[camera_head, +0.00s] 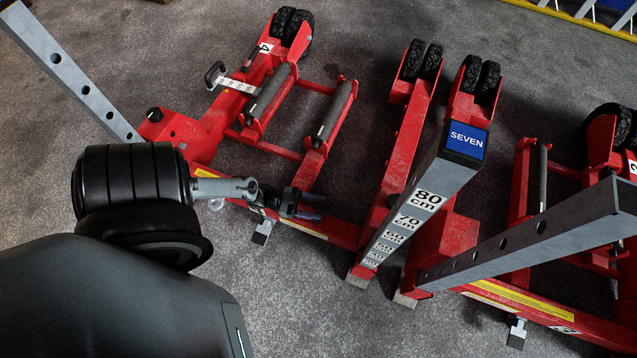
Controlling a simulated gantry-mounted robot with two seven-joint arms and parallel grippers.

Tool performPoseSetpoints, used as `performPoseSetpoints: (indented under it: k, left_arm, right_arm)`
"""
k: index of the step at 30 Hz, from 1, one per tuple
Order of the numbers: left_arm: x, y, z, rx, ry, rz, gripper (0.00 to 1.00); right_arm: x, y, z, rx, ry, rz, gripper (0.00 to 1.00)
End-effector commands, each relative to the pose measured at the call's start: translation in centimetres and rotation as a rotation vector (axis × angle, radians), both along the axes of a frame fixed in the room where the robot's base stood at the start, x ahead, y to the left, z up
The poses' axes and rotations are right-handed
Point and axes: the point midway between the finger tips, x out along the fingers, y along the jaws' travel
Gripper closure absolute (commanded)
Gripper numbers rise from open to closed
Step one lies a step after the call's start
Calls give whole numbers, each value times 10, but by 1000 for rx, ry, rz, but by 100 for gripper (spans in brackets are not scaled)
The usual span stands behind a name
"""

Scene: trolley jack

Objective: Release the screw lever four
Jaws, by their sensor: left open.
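The red trolley jack marked 4 (202,142) stands on the floor at the upper left. On its side is a black handle (214,75) at the end of a pale strip with holes (238,86). I cannot tell for sure which part is screw lever four. My left gripper (312,206) is open, over the lower red beam of this jack and well below the black handle in the picture. Its fingers are dark and small, and I see nothing between them. I cannot tell whether they touch the beam. My right gripper is not in view.
A grey post marked SEVEN (420,205) rises in the middle. Another red jack (520,298) with a long grey post (530,235) stands at the right. A third grey post (75,75) slants in at the upper left. Bare grey floor (310,310) lies at the bottom.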

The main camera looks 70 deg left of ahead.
Motion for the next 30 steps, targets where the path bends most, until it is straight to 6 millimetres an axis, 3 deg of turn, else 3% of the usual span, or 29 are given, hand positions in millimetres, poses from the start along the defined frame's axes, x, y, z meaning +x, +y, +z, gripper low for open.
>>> performPoseSetpoints:
  k: [15, 30]
  left_arm:
    - [-68, 44, -5, 2, 3, 0, 45]
    - [-77, 50, -5, 1, 1, 0, 45]
  right_arm:
    - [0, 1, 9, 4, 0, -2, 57]
    - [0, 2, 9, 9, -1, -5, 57]
